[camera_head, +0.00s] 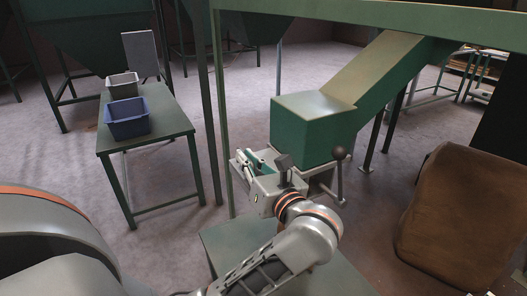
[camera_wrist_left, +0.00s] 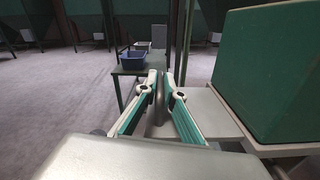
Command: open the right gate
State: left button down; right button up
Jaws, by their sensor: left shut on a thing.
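A green hopper chute (camera_head: 372,72) slopes down into a green box-like outlet (camera_head: 308,121), which is probably the gate housing; its side also shows large in the left wrist view (camera_wrist_left: 275,72). A lever with a dark ball knob (camera_head: 339,153) stands upright at the outlet's near right side. My left gripper (camera_head: 245,166) is beside the outlet's left front, with its fingers pointing left. In the left wrist view its two green-padded fingers (camera_wrist_left: 160,92) close on a narrow grey part (camera_wrist_left: 158,112); most of this part is hidden. My right gripper is not in view.
A green table (camera_head: 160,120) at left holds a blue bin (camera_head: 127,118) and a grey bin (camera_head: 122,85). Green frame posts (camera_head: 219,110) stand close to my left gripper. A brown sack-like block (camera_head: 465,215) is at right. The floor between is clear.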

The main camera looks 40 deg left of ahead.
pick_arm(q)
jog(key=s, duration=0.1)
jog(key=s+a, duration=0.1)
jog(key=s, duration=0.1)
jog(key=shift+a, duration=0.1)
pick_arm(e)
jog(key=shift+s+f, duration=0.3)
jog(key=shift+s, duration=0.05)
pick_arm(q)
jog(key=c, duration=2.4)
grip_release()
jog(key=shift+c, duration=0.2)
jog(key=v, duration=0.7)
jog(key=shift+s+d, duration=0.15)
jog(key=shift+d, duration=0.05)
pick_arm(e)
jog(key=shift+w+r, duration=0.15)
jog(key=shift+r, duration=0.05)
